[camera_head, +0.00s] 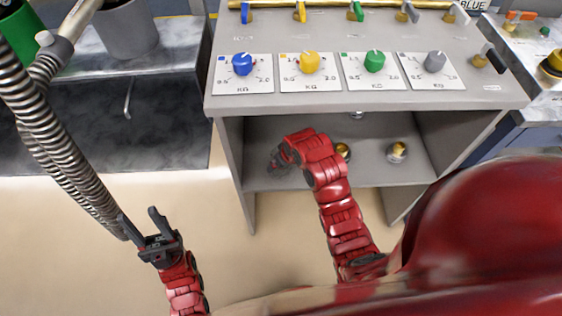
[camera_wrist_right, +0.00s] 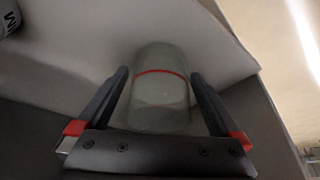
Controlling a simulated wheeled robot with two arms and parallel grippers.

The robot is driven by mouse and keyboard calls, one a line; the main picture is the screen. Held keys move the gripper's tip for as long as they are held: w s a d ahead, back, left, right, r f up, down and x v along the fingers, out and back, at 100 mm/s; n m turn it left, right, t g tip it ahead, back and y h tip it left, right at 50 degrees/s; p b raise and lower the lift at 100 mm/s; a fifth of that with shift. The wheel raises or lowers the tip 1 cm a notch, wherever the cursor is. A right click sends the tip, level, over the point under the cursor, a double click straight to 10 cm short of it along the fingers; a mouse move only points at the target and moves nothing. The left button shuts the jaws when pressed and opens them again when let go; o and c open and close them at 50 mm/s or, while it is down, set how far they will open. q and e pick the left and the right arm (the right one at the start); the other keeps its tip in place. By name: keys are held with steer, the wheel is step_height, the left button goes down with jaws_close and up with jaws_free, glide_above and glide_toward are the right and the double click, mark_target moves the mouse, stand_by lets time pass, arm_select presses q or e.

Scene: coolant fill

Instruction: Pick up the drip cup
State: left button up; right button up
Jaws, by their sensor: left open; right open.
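The drip cup (camera_wrist_right: 160,95) is a pale, translucent cup with a red ring, seen in the right wrist view. It stands between the two fingers of my right gripper (camera_wrist_right: 160,76), which is open with a gap visible on each side of the cup. In the head view my right gripper (camera_head: 279,160) reaches into the grey cabinet's opening, under the dial panel, and the cup cannot be made out there. My left gripper (camera_head: 139,214) is open and empty, over the floor left of the cabinet, near a ribbed metal hose.
The cabinet's top panel (camera_head: 365,105) overhangs the opening and carries blue, yellow, green and grey dials. Brass fittings (camera_head: 397,151) show inside to the right. The ribbed hose (camera_head: 68,150) hangs at left. A dark basin (camera_head: 170,130) lies left of the cabinet.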

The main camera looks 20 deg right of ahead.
steer(key=shift+w+f, duration=0.2)
steer(key=shift+f, duration=0.3)
steer(key=c, duration=1.3)
steer(key=shift+r, duration=0.1)
